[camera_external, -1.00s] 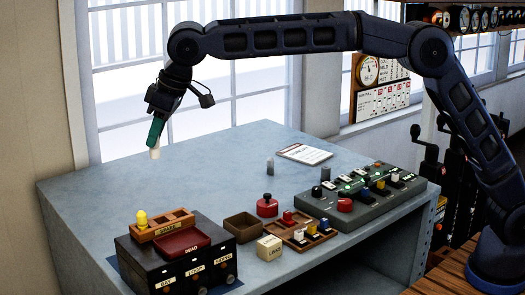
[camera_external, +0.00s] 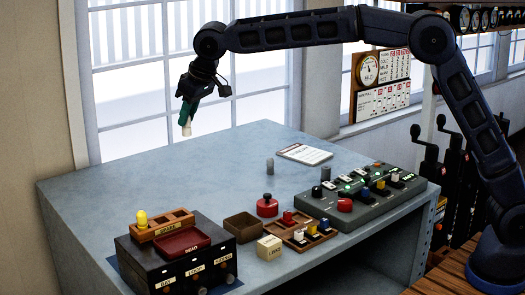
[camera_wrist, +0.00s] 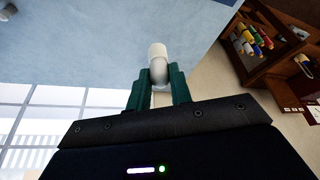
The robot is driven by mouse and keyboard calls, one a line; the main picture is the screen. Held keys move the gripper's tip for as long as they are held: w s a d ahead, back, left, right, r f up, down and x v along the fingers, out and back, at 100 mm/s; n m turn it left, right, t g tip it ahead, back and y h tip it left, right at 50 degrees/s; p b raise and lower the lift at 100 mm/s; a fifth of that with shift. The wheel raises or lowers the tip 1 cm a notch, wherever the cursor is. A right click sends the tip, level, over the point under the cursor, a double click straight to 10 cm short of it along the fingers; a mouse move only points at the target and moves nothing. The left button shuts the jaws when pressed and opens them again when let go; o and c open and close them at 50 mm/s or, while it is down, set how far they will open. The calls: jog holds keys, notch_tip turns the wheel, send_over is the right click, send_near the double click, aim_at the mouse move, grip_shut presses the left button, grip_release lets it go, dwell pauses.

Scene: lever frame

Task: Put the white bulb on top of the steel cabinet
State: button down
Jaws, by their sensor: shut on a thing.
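My gripper (camera_external: 186,119) has green fingers and is shut on the white bulb (camera_external: 186,131). The bulb points down from the fingertips, in the air over the back left of the blue-grey cabinet top (camera_external: 215,168), which I take to be the steel cabinet. In the wrist view the bulb (camera_wrist: 158,62) sits between the two green fingers, its rounded white end showing beyond them. The cabinet top (camera_wrist: 90,40) lies below, apart from the bulb.
A black box (camera_external: 150,265) with a wooden tray (camera_external: 172,224) holding a yellow bulb (camera_external: 141,219) stands front left. A red button (camera_external: 267,206), an open brown box (camera_external: 242,227) and a switch panel (camera_external: 365,207) stand to the right. The top's back left is clear.

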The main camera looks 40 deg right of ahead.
jog(key=w+d+f+m+h, duration=0.1)
jog(key=w+d+f+m, duration=0.15)
jog(key=d, duration=0.65)
jog(key=w+d+f+m, duration=0.1)
jog(key=w+d+f, duration=0.25)
jog(key=d, duration=0.55)
jog(key=w+d+f+m+h, duration=0.15)
jog(key=w+d, duration=0.25)
jog(key=d, duration=0.6)
jog(key=shift+y, duration=0.25)
jog(key=f, duration=1.9)
jog(key=shift+s+a+f, duration=0.2)
jog(key=shift+f, duration=0.15)
jog(key=c, duration=1.3)
grip_release()
jog(key=shift+o, duration=0.2)
